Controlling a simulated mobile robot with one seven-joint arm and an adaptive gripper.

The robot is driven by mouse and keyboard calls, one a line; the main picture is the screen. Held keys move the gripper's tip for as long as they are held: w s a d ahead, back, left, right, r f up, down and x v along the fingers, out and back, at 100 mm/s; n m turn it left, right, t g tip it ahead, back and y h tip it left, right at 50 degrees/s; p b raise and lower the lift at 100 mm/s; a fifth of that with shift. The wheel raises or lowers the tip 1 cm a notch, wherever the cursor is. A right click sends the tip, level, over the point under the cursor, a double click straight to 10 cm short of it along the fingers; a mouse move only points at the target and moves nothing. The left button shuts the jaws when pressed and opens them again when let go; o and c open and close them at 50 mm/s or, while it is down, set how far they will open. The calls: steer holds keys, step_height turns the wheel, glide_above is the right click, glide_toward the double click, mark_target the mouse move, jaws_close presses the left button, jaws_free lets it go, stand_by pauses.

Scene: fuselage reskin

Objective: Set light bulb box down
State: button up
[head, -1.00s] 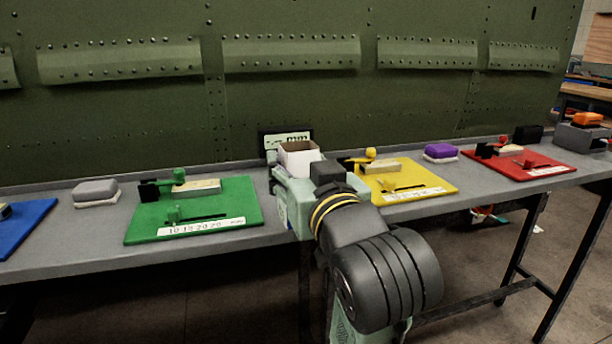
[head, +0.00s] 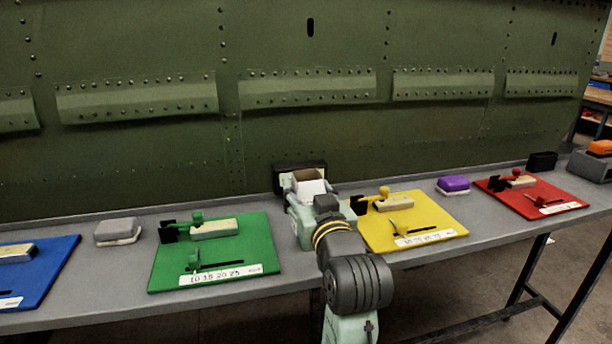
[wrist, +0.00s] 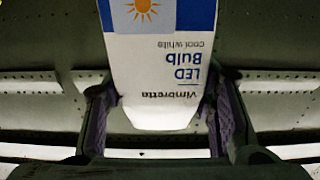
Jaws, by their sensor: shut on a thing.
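The light bulb box (wrist: 160,60) is white and blue with a sun picture and the words "LED Bulb", upside down in the wrist view. My gripper (wrist: 158,115) is shut on it, one finger at each side. In the head view the box (head: 309,186) shows as a small white and brown carton at the end of my arm, over the grey bench (head: 110,270) between the green and yellow boards. My gripper (head: 308,205) hides the box's lower part, so I cannot tell whether it touches the bench.
A green board (head: 262,248) lies left and a yellow board (head: 440,210) right, each with small tools. A dark box (head: 318,168) stands behind my gripper. The green riveted panel (head: 300,130) rises behind the bench.

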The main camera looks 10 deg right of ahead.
steer(key=w, duration=0.4)
steer(key=w+d, duration=0.1)
steer(key=w, duration=0.1)
steer(key=shift+w+f+p, duration=0.1)
steer(key=shift+f+p, duration=0.3)
steer(key=shift+w+f, duration=0.1)
steer(key=shift+f, duration=1.65)
steer(key=shift+f, duration=0.1)
steer(key=shift+f, duration=0.15)
steer(key=o, duration=1.1)
steer(key=shift+o, duration=0.2)
